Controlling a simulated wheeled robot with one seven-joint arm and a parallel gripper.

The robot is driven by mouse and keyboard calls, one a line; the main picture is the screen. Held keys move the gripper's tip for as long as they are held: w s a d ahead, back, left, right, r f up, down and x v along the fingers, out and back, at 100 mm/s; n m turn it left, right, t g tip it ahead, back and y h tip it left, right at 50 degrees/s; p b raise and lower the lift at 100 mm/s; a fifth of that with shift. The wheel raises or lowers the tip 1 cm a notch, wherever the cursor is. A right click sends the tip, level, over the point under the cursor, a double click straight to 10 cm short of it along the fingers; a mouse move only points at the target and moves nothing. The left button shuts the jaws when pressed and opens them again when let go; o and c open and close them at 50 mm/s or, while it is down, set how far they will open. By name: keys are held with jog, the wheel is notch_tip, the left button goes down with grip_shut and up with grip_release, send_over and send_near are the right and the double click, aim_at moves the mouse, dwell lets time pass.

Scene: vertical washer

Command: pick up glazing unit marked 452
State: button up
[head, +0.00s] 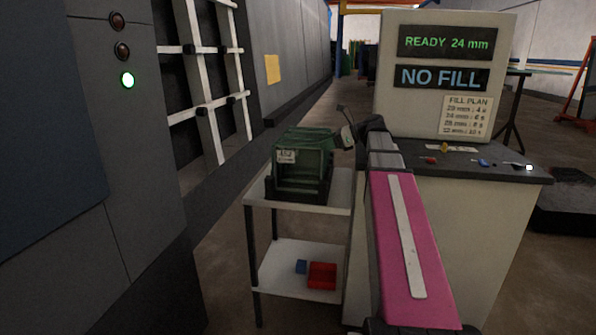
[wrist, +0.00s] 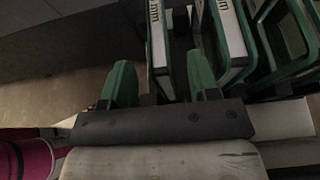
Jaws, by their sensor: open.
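Green-framed glazing units (head: 306,142) stand upright in a dark rack on a small cart. The front one bears a white label (head: 286,156) whose number is too small to read surely. My gripper (head: 346,136) is at the upper right of the units. In the wrist view my open gripper (wrist: 160,66) has its two green fingers apart, one on each side of a pale-edged unit (wrist: 157,38) printed "mm". I cannot tell how deep the fingers reach. Another "mm" edge (wrist: 232,30) and more green frames (wrist: 287,45) lie to the right. No 452 is legible there.
The rack (head: 298,190) sits on the white cart's upper shelf (head: 262,188). A console (head: 440,90) reading "READY 24 mm" and "NO FILL" stands right. The washer (head: 130,150) stands left.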

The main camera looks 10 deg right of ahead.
aim_at(316, 146)
jog(key=x, duration=0.4)
jog(key=shift+a+f, duration=0.1)
jog(key=shift+a, duration=0.15)
grip_shut()
dwell(1.1)
